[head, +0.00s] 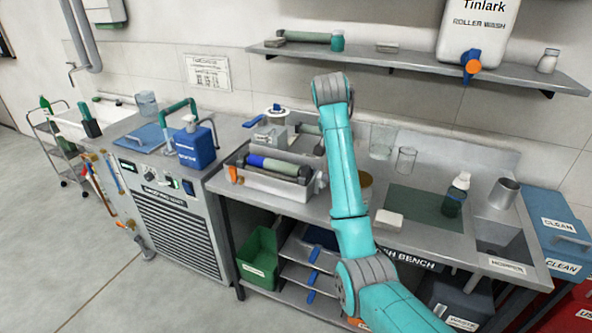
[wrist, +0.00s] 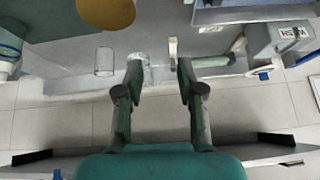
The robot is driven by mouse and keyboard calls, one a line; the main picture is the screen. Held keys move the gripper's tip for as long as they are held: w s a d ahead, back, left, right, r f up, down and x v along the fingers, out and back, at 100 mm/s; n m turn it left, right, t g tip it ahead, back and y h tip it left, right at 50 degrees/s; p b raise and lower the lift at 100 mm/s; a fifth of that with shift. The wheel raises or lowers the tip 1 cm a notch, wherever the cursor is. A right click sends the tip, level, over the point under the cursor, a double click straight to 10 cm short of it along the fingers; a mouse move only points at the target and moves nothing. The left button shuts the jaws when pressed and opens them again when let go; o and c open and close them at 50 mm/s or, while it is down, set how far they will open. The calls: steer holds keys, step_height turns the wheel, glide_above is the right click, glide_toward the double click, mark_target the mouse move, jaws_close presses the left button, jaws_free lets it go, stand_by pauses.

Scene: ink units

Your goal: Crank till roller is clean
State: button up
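My gripper (wrist: 160,72) is open in the wrist view, with its two dark fingers apart and nothing seen between them. In the head view my turquoise arm hides it. A pale upright handle, perhaps the crank (wrist: 172,50), stands just beyond the gap between the fingers, apart from them. A green-grey roller (wrist: 210,62) extends to its right, towards a grey labelled unit (wrist: 288,40). That unit (head: 268,134) seems to stand at the back of the bench in the head view. Another roller (head: 278,166), part blue and part green, lies in a grey tray (head: 270,187). How clean the rollers are cannot be told.
Glass beakers (head: 383,140) stand behind my arm. A green bottle (head: 456,192) and a metal cup (head: 504,192) stand at the right. A blue container (head: 195,146) stands left of the tray. A shelf (head: 420,62) runs above the bench (head: 330,206).

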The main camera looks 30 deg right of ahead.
steer(key=shift+o, duration=0.2)
steer(key=s+d+f+m+t+y, duration=0.1)
steer(key=s+f+m+t+y, duration=0.1)
steer(key=f+m, duration=0.4)
steer(key=shift+s+d+f+t+y, duration=0.4)
steer(key=shift+s+t, duration=0.2)
steer(key=shift+t, duration=0.2)
steer(key=s+a+m+t+y, duration=0.25)
steer(key=s+m+t, duration=0.2)
steer(key=m, duration=0.35)
steer(key=shift+g+y, duration=0.35)
steer(key=shift+g, duration=0.1)
steer(key=x, duration=0.7)
steer(key=d+f+x, duration=0.1)
steer(key=x, duration=0.2)
steer(key=shift+s+f, duration=0.15)
jaws_close()
